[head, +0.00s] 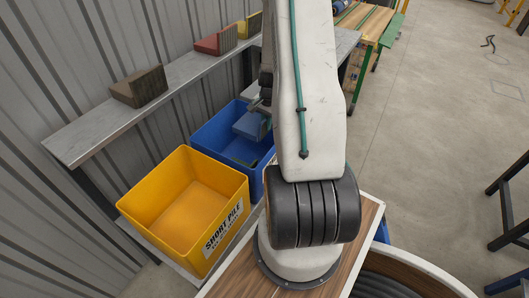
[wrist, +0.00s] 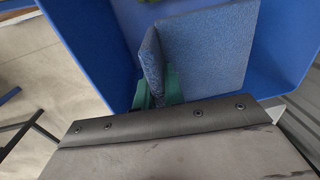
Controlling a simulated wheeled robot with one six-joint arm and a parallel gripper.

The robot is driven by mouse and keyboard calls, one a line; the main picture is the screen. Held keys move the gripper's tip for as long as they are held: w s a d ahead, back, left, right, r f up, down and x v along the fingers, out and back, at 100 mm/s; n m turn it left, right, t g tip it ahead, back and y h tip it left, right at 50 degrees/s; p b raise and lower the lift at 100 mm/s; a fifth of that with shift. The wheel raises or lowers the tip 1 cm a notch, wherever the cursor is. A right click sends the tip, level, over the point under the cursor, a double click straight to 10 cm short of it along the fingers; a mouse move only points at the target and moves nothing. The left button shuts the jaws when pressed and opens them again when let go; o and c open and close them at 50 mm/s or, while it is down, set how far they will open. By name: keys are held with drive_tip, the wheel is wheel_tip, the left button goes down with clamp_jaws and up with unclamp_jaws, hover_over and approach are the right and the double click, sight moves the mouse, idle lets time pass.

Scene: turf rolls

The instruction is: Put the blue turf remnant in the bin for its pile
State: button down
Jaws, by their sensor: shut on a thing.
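The blue turf remnant (head: 249,126) is a bent piece, held over the blue bin (head: 204,139). In the wrist view the remnant (wrist: 208,48) shows a wide speckled face and a narrow folded side, with blue bin walls (wrist: 95,45) around it. My gripper (wrist: 158,88) has green fingers shut on the remnant's near edge. In the head view my gripper (head: 263,106) is partly hidden by my arm. The yellow bin (head: 150,208) stands nearer, empty, and its label reads SHORT PILE. No label shows on the blue bin; its right part is behind my arm.
A grey shelf (head: 85,138) along the corrugated wall carries a brown piece (head: 140,87), a red piece (head: 215,41) and a yellow piece (head: 253,22). Something green lies inside the blue bin. A wooden bench (head: 366,24) stands behind my arm. The floor to the right is mostly clear.

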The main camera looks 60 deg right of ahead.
wheel_tip(320, 180, down, 16)
drive_tip(key=shift+r, duration=0.15)
idle(0.4)
drive_tip(key=c, duration=1.5)
unclamp_jaws()
